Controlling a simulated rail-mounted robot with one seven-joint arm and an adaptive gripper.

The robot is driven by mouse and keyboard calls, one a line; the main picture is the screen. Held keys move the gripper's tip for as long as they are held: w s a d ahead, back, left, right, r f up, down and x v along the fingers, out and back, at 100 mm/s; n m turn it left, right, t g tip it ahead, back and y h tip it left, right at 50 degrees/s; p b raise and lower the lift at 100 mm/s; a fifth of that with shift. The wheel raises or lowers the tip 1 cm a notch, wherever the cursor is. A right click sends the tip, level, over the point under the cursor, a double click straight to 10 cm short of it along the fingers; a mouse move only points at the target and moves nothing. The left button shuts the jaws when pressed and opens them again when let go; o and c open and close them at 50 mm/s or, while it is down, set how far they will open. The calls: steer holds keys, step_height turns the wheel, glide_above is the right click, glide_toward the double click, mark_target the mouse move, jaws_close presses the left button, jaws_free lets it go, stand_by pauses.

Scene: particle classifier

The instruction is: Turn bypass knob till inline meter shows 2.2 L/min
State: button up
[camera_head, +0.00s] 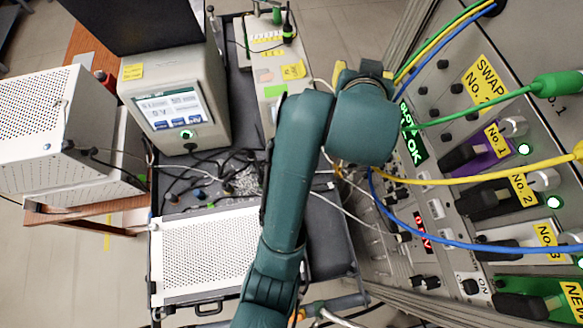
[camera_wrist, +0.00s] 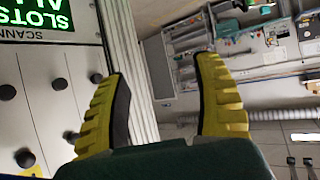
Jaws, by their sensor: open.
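My gripper (camera_wrist: 160,66) is open and empty in the wrist view, its two yellow fingers wide apart. It points past a panel edge toward a far wall. In the head view only yellow bits of my gripper (camera_head: 352,70) show beyond my green arm. I cannot pick out the bypass knob for sure. I cannot identify the inline meter either. A beige instrument (camera_head: 178,118) at the left has a lit screen (camera_head: 171,106), its text too small to read. A red display (camera_head: 422,228) glows low on the rack panel, also unreadable.
The rack panel (camera_head: 470,130) on the right carries black knobs, numbered modules and a green display (camera_head: 412,135). A blue cable (camera_head: 440,240), yellow cable (camera_head: 480,172) and green cable (camera_head: 480,105) cross its front. White perforated boxes (camera_head: 205,258) and loose cables crowd the left.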

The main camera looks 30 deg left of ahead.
steer(key=s+a+f+n+g+h+b, duration=0.1)
steer(key=s+a+f+g+b, duration=0.3)
steer(key=f, duration=0.7)
steer(key=s+a+f+n+g+b, duration=0.15)
steer(key=a+f+g+b, duration=0.35)
steer(key=f, duration=0.6)
steer(key=s+a+f+g+h+b, duration=0.1)
steer(key=s+f+g+b, duration=0.3)
steer(key=f, duration=0.7)
steer(key=shift+t, duration=0.7)
steer(key=f+b, duration=0.1)
steer(key=f, duration=0.4)
steer(key=f+b, duration=0.2)
steer(key=f, duration=0.4)
steer(key=f+b, duration=0.1)
steer(key=f, duration=0.4)
steer(key=shift+w+a+f, duration=0.1)
steer(key=shift+w+f, duration=0.05)
steer(key=shift+w, duration=0.25)
jaws_close()
